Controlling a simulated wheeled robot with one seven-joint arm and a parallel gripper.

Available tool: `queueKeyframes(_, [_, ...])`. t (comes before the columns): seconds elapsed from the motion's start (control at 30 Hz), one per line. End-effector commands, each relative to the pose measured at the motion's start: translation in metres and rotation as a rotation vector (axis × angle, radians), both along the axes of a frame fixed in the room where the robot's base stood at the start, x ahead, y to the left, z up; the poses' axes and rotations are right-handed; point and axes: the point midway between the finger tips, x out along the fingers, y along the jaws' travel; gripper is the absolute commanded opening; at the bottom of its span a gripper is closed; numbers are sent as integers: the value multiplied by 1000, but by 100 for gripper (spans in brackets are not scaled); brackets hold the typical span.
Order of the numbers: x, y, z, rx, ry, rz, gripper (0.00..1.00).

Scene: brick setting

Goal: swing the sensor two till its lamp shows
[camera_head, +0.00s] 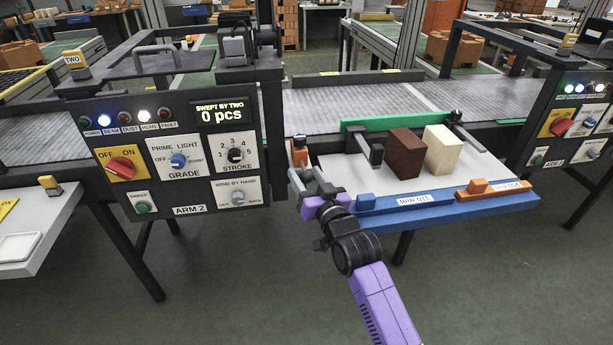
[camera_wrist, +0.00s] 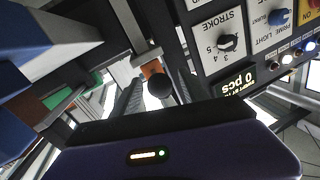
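A yellow block marked TWO (camera_head: 73,60) sits on top of the frame at the left of the ARM 2 panel (camera_head: 165,150). A small orange and black unit (camera_head: 299,151) is mounted at the panel's right edge, by the bin table; I cannot tell whether it is the sensor, and no lit lamp shows on it. My gripper (camera_head: 309,184) is just below and in front of it. In the wrist view the grey fingers stand apart, with a round black knob (camera_wrist: 160,86) and orange body between their tips. Whether they touch it is unclear.
A blue-edged bin table (camera_head: 450,208) carries a dark brown block (camera_head: 405,152) and a cream block (camera_head: 442,150). A conveyor runs behind.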

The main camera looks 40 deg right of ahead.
Motion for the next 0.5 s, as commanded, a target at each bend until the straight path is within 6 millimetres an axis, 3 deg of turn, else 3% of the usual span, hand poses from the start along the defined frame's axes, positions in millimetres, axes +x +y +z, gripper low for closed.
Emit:
queueKeyframes(0.23, [-10,4,-1,0,2,0,52])
queueKeyframes(0.5, [-49,20,-1,1,2,1,52])
